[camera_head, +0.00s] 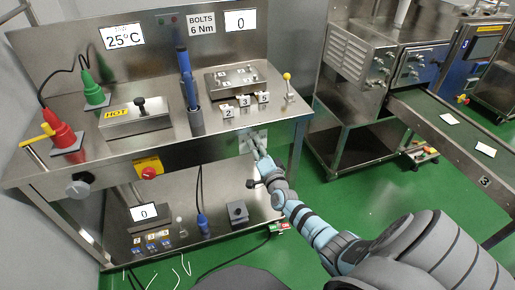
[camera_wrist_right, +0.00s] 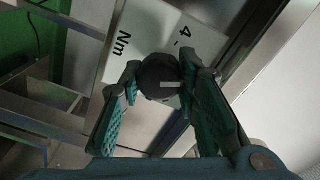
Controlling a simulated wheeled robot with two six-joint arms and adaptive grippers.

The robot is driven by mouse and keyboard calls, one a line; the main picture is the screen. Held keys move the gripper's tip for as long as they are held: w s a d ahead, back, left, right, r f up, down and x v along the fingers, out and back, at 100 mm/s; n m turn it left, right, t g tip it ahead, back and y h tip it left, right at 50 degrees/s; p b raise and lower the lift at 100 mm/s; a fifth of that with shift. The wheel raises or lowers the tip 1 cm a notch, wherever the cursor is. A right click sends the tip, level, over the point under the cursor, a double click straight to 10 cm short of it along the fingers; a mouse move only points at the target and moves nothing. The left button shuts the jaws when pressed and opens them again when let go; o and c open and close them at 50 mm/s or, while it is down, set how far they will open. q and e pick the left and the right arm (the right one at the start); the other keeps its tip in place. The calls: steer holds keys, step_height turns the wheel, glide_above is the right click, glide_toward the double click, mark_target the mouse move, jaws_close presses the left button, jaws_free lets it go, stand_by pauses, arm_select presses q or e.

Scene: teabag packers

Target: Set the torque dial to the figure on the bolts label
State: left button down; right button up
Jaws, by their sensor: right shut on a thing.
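The bolts label (camera_head: 201,24) on the back panel reads "BOLTS 6 Nm". The torque dial's white plate (camera_head: 261,136) is on the front of the bench below the numbered blocks. My right gripper (camera_head: 256,151) is at this plate and hides the knob in the head view. In the right wrist view, the round black knob (camera_wrist_right: 158,76) of the torque dial sits between the fingers of my right gripper (camera_wrist_right: 157,77), which is shut on it. The plate there (camera_wrist_right: 120,45) shows "4" and "Nm"; its other figures are hidden. My left gripper is not in view.
The bench holds red (camera_head: 64,132) and green (camera_head: 92,90) tools, a box marked HOT (camera_head: 135,120), a blue tool (camera_head: 188,80) and a bolted plate (camera_head: 231,79). A red button (camera_head: 148,173) is on the front left. A display (camera_head: 241,21) reads 0. A conveyor (camera_head: 445,115) is at right.

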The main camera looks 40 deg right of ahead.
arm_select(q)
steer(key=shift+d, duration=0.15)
arm_select(e)
steer(key=shift+f, duration=0.1)
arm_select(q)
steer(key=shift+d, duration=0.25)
arm_select(e)
steer(key=o, duration=1.2)
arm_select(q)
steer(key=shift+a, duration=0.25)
arm_select(e)
steer(key=v, duration=1.2)
